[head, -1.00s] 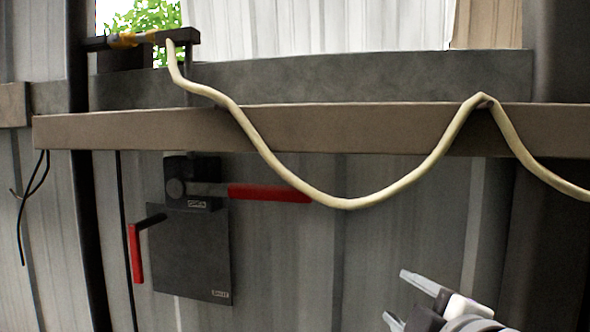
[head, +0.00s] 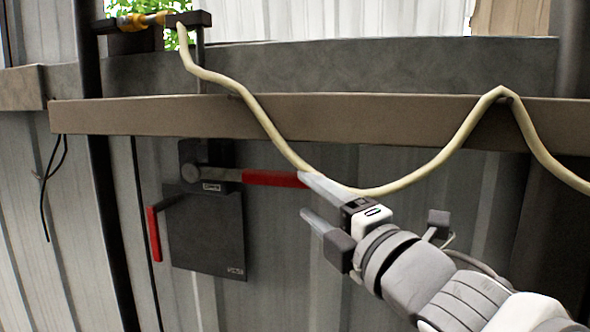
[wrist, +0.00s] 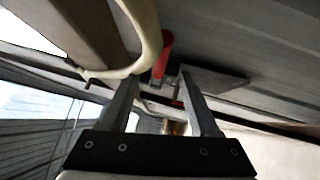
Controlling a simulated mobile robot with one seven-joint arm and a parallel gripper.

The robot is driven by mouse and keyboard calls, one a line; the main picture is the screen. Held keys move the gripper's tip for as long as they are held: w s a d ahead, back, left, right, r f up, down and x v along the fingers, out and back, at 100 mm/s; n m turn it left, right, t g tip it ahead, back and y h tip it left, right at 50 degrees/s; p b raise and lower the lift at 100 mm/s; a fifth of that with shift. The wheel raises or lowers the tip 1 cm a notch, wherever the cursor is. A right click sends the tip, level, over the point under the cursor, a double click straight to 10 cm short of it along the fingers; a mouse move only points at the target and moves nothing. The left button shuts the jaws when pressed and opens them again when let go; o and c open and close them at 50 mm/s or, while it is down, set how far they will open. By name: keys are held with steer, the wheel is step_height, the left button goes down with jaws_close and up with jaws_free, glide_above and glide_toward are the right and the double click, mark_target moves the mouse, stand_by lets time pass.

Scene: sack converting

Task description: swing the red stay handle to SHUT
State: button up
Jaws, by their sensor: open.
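The long red handle (head: 272,178) sticks out level to the right on a grey bar from a round pivot, on a dark plate (head: 208,235) fixed to the corrugated wall. A small label near the pivot seems to read OPEN; one at the plate's lower corner seems to read SHUT. My gripper (head: 304,195) is open and empty, its upper finger at the red handle's right end, overlapping it in view; contact cannot be told. In the wrist view, the red grip (wrist: 163,55) shows just beyond my fingertips (wrist: 159,82).
A cream hose (head: 270,130) droops over the brown rail (head: 350,118) and passes close to my upper finger; it also crosses the wrist view (wrist: 146,28). A smaller red lever (head: 154,235) hangs down left of the plate.

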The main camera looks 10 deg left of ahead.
mark_target(277, 172)
steer(key=p+x, duration=0.2)
steer(key=x, duration=0.9)
steer(key=shift+w+a+p, duration=0.15)
steer(key=shift+w+p, duration=0.05)
steer(key=shift+p, duration=0.1)
jaws_close()
stand_by(1.0)
